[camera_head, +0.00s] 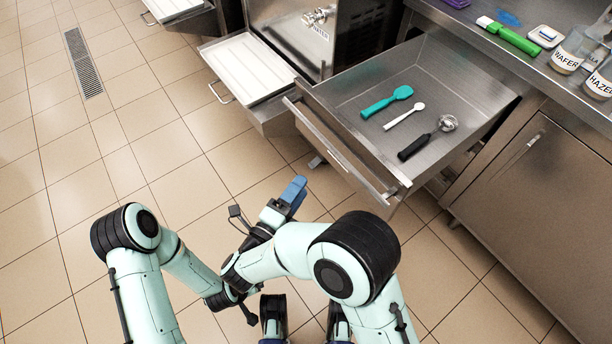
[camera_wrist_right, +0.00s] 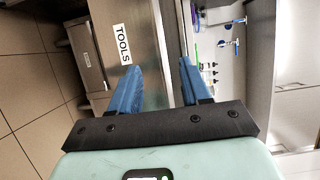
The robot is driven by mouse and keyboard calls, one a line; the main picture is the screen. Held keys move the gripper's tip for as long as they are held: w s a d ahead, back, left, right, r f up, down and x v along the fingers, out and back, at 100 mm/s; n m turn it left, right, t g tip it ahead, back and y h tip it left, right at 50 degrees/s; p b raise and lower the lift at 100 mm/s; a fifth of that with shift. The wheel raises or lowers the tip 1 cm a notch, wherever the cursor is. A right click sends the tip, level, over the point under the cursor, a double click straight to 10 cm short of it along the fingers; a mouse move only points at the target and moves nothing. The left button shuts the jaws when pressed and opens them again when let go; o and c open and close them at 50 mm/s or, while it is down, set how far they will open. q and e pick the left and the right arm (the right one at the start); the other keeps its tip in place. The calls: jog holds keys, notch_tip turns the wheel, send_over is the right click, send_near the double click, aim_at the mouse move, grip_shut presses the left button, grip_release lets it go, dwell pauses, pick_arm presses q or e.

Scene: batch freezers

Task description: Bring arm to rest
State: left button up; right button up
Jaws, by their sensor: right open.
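My right gripper (camera_head: 291,193) has blue fingers and hangs over the tiled floor in the head view, in front of and left of an open steel drawer (camera_head: 461,130). In the right wrist view its two blue fingers (camera_wrist_right: 160,78) are spread apart with nothing between them. A drawer front labelled TOOLS shows beyond them. My right arm is bent, with its forearm crossing toward my left arm. My left arm (camera_head: 140,270) is bent too. Its forearm runs down behind the right wrist, and its gripper does not show.
The drawer holds a teal spatula (camera_head: 387,101), a small white spoon (camera_head: 404,117) and a black-handled scoop (camera_head: 428,138). A tray (camera_head: 247,68) juts out at the upper left. The counter holds labelled jars (camera_head: 566,58) and a green tool (camera_head: 513,39). The floor at left is clear.

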pick_arm(q)
jog(key=shift+r, duration=0.1)
pick_arm(e)
jog(key=shift+s+a, duration=0.15)
jog(key=shift+s, duration=0.1)
jog(key=shift+w, duration=0.1)
